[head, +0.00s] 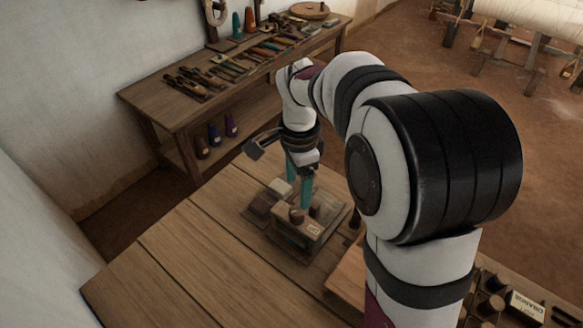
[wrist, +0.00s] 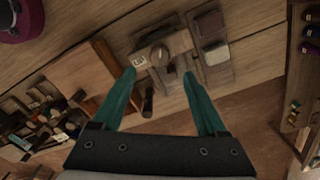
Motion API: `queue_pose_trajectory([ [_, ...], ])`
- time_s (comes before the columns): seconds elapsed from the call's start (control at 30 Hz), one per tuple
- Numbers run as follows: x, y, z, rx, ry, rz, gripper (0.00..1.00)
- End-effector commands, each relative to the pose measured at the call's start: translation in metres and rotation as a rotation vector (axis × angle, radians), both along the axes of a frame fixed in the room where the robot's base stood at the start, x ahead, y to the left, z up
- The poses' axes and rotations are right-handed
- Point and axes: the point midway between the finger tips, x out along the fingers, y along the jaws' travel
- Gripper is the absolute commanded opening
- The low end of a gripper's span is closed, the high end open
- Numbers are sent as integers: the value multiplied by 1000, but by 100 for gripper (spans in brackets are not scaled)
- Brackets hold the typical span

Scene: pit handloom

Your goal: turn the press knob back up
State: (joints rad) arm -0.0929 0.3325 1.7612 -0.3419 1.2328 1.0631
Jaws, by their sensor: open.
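The press (head: 300,231) is a small wooden device with a pale label, standing on the table's front part. Its round brown knob (head: 297,215) sits on the labelled block; in the wrist view the knob (wrist: 160,54) shows just beyond and between my fingertips. My gripper (head: 303,200) points down over the press with its teal fingers apart and nothing between them. In the wrist view my gripper (wrist: 159,76) is open, with a finger on either side of the knob's line. I cannot tell whether the fingers touch the press. Which way the knob is turned is unclear.
Small blocks (head: 280,187) sit on the press base behind the knob. A wooden tray (head: 347,275) and spools (head: 490,305) lie to the right. A bench with tools (head: 220,75) stands behind. The table's left part (head: 180,250) is clear.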

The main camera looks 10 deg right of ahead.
Motion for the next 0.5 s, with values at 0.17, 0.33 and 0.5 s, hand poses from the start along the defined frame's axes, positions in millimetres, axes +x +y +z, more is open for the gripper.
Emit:
queue_pose_trajectory([
  [0.17, -1, 0, -49, 0, 4, 1, 75],
  [0.33, -1, 0, -74, 1, 1, 1, 75],
  [0.5, 0, 0, -82, 1, 0, 0, 75],
])
